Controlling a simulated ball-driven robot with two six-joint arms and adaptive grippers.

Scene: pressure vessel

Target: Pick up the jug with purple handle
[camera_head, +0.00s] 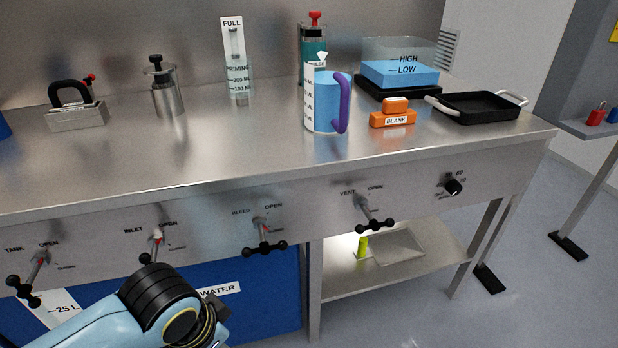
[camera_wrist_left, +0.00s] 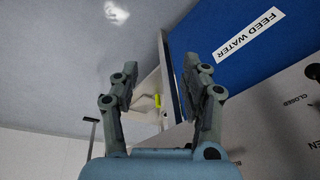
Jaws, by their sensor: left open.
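The jug with the purple handle (camera_head: 325,103) stands upright on the steel bench in the head view. It is blue, with a white scale strip on its left side and the purple handle on its right. In the left wrist view my left gripper (camera_wrist_left: 158,80) is open and empty, with its two fingers spread apart. It is low in front of the bench, beside the blue feed water tank (camera_wrist_left: 238,40), well away from the jug. In the head view only my left arm shows, at the lower left. My right gripper is in neither view.
An orange block marked BLANK (camera_head: 393,117) and a black tray (camera_head: 478,107) stand right of the jug. A clear tank (camera_head: 400,72) and a teal cylinder (camera_head: 312,45) stand behind it. Valve handles (camera_head: 375,224) stick out from the bench front.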

